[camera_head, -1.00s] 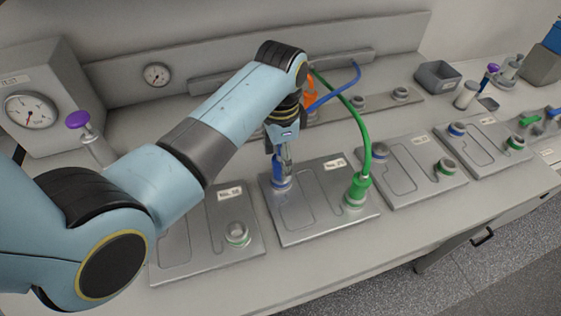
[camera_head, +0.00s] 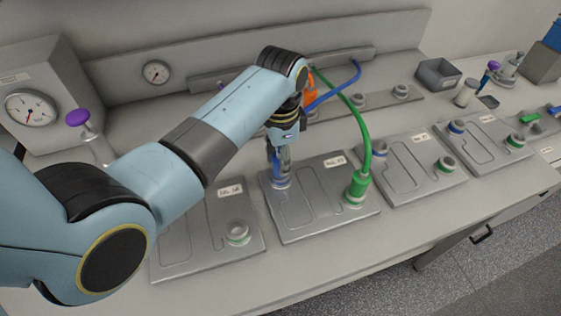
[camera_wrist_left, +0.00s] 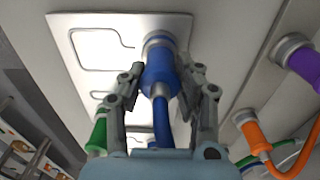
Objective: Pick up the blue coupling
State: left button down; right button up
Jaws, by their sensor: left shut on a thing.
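The blue coupling (camera_wrist_left: 158,72) sits on a port of the middle plate (camera_head: 318,217), its blue hose running back toward the wrist in the left wrist view. It also shows in the head view (camera_head: 280,171), partly hidden by the gripper. My left gripper (camera_head: 280,160) points down over it. In the left wrist view the fingers (camera_wrist_left: 158,80) stand on both sides of the blue coupling and are shut on it. The coupling is upright and still at the port. My right gripper is not in view.
A green coupling (camera_head: 358,188) with a green hose stands on the same plate, to the right. An orange coupling (camera_head: 311,98) is behind my left wrist. Further plates lie left and right. A grey bin (camera_head: 438,75) stands at the back right.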

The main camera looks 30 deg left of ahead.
pick_arm(q)
jog(key=shift+r, duration=0.1)
jog(key=shift+w+r, duration=0.1)
jog(key=shift+r, duration=0.5)
notch_tip(320, 180, up, 3)
jog(key=shift+w+d+f+b, duration=0.1)
jog(key=shift+b, duration=0.4)
jog(key=w+d+r+b, duration=0.4)
jog(key=w+d+r, duration=0.1)
jog(key=w, duration=0.5)
jog(key=shift+r, duration=0.9)
jog(key=shift+w, duration=0.1)
jog(key=c, duration=1.6)
grip_release()
jog(key=shift+a, duration=0.1)
grip_shut()
